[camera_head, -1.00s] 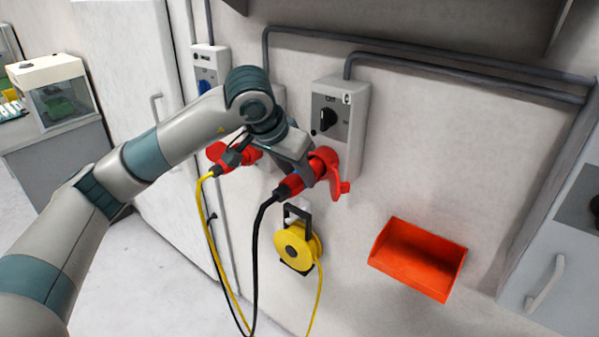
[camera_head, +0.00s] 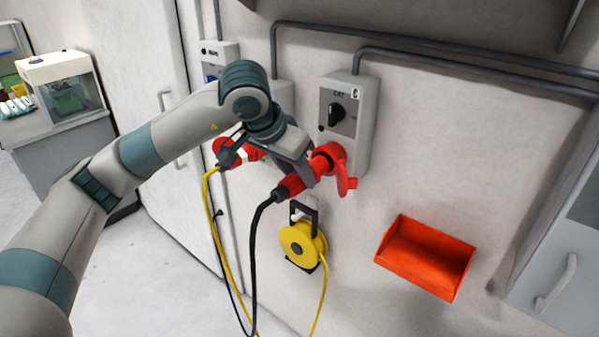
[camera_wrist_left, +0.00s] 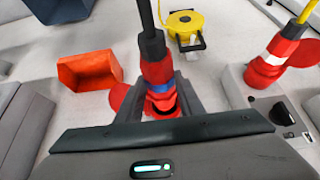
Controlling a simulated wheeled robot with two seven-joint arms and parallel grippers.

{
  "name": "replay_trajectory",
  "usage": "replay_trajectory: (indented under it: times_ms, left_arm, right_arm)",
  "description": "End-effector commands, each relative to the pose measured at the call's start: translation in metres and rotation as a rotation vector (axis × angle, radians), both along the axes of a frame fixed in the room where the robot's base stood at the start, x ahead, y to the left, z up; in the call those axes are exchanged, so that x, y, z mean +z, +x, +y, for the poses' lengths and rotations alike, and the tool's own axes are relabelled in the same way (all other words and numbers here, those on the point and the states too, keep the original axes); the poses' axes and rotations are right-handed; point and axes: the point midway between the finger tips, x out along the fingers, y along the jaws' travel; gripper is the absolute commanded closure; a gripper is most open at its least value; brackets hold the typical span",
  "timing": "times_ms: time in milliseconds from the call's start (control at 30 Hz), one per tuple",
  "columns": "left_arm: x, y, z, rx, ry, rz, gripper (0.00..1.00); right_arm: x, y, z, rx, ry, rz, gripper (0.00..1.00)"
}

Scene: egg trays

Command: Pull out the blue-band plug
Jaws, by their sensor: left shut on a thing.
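The blue-band plug (camera_head: 289,187) is red with a black cable; its blue band (camera_wrist_left: 158,89) shows in the left wrist view. My left gripper (camera_head: 306,177) is shut around this plug, in front of the red socket (camera_head: 329,158) under the right grey switch box (camera_head: 360,115). The fingers (camera_wrist_left: 160,103) flank the plug in the left wrist view. A dark opening shows in the red socket just past the plug. I cannot tell whether the plug tip is fully clear, as the gripper covers part of the gap. My right gripper is not in view.
A red plug with a white band (camera_wrist_left: 272,58) and yellow cable sits in the left socket, close to my wrist. A yellow cable reel (camera_head: 298,242) hangs below. An orange bin (camera_head: 425,268) is on the wall at right. Cables hang down below the plugs.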

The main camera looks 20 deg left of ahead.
Motion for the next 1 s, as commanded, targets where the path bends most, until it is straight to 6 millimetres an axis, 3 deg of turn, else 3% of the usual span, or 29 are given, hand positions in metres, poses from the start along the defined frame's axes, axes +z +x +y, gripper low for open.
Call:
replay_trajectory:
  times_ms: [567, 1000]
  left_arm:
    - [0.001, -0.003, 0.001, 0.0, 0.001, -0.002, 0.97]
    - [0.0, -0.021, 0.008, 0.0, 0.0, -0.002, 0.97]
  right_arm:
    - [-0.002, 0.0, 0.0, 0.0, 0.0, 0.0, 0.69]
    - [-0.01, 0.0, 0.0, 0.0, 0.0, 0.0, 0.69]
